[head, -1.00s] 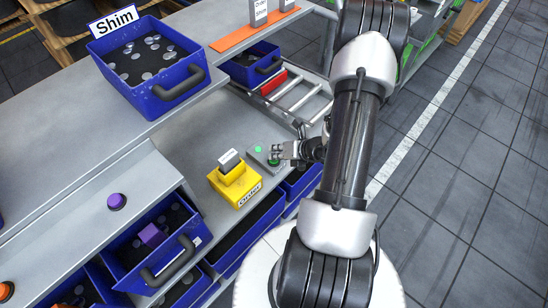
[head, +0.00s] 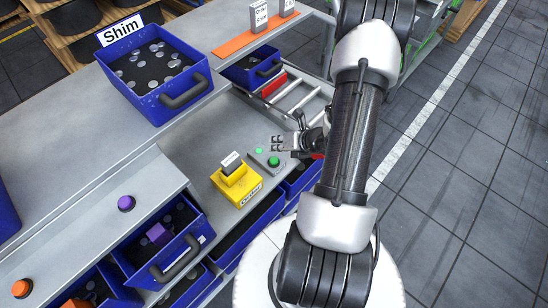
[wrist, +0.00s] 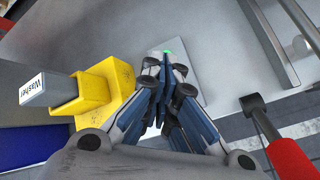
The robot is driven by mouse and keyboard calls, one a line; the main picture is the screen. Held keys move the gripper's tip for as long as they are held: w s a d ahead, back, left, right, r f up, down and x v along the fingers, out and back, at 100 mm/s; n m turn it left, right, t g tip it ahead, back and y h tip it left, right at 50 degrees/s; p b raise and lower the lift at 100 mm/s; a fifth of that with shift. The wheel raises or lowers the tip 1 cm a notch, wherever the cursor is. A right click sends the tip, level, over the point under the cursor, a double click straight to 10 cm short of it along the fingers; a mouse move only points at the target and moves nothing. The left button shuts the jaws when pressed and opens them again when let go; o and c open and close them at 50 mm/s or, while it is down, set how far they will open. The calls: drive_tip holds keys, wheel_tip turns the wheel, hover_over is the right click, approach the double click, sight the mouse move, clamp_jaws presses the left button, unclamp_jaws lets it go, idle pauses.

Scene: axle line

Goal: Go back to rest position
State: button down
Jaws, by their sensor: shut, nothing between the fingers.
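My gripper (head: 281,142) is shut and empty, just above and to the right of a grey plate (head: 265,168) with two green buttons (head: 273,161). In the wrist view my gripper's closed fingers (wrist: 165,75) cover most of that plate, and one green spot (wrist: 167,52) shows past the fingertips. A yellow order holder (head: 236,187) with a small label card stands left of the plate. In the wrist view the card on the yellow holder (wrist: 120,85) reads "Washer". My arm fills the right middle of the head view.
A blue Shim bin (head: 155,75) with grey discs stands on the upper shelf. A smaller blue bin (head: 250,68) and metal rollers (head: 298,98) lie behind the plate. A purple button (head: 126,203) is on the ledge at left. Floor at right is open.

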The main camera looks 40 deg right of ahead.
idle(0.3)
drive_tip(key=w+a+r+n+g+y, duration=0.3)
drive_tip(key=a+r+n+y, duration=0.2)
drive_tip(key=a+r+n, duration=1.45)
drive_tip(key=s+a+r+n+g+h, duration=0.25)
drive_tip(key=s+a+r+n, duration=0.55)
drive_tip(key=s+n, duration=0.4)
drive_tip(key=s+d+r+n+t+h, duration=0.1)
drive_tip(key=s+d+r+n+h, duration=0.2)
drive_tip(key=n, duration=0.8)
wheel_tip(320, 180, up, 2)
drive_tip(key=s+h, duration=0.1)
drive_tip(key=s, duration=0.1)
drive_tip(key=shift+s, duration=0.35)
drive_tip(key=shift+n, duration=0.25)
